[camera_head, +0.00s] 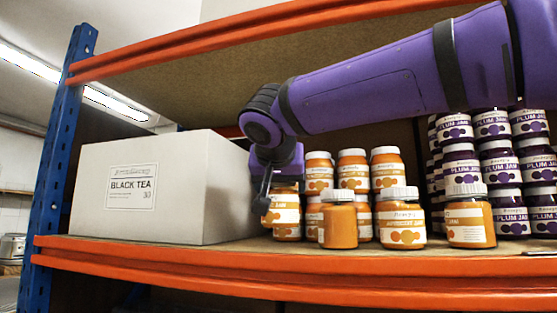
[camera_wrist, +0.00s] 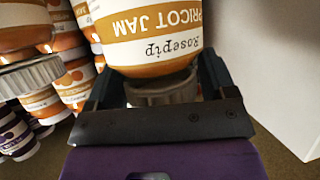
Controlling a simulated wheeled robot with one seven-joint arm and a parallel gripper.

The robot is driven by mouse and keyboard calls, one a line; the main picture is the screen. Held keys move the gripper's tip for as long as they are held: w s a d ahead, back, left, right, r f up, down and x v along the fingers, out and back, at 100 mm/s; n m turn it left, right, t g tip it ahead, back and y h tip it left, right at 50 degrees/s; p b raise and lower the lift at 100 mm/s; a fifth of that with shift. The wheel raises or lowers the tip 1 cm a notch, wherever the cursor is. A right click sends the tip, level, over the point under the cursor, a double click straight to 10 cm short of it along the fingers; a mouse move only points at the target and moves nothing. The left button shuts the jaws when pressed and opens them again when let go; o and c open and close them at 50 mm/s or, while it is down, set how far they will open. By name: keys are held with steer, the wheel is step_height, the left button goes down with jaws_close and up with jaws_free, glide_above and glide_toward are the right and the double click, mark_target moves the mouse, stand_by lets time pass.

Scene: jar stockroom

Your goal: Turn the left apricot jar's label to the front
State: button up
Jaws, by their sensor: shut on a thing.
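The leftmost apricot jar (camera_head: 286,215), with orange contents and a white label, stands on the shelf next to the white box. My gripper (camera_head: 268,190) comes down from above and is shut on this jar. In the wrist view the jar (camera_wrist: 152,35) appears upside down, its "Rosepip APRICOT JAM" label facing the camera. The fingers are beside its pale lid (camera_wrist: 165,92). In the head view my gripper hides the lid and left part of the jar, but part of the label shows.
A white BLACK TEA box (camera_head: 165,190) stands close on the left. An apricot jar with a mostly bare front (camera_head: 338,225) stands close on the right. Several more apricot jars (camera_head: 402,222) and stacked plum jars (camera_head: 500,160) fill the right. An orange beam (camera_head: 300,275) edges the shelf.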

mark_target(281, 201)
steer(key=shift+f, duration=1.55)
steer(key=shift+s+d+r+n+y, duration=0.1)
steer(key=shift+d+r+n+y, duration=0.1)
steer(key=shift+n+y, duration=0.6)
steer(key=shift+a+f+n+y, duration=0.1)
steer(key=shift+a+n+y, duration=0.05)
steer(key=shift+n+y, duration=0.4)
steer(key=shift+y, duration=0.25)
steer(key=shift+f, duration=0.25)
steer(key=o, duration=1.4)
steer(key=shift+f, duration=0.1)
steer(key=v, duration=1)
steer(key=shift+s, duration=0.35)
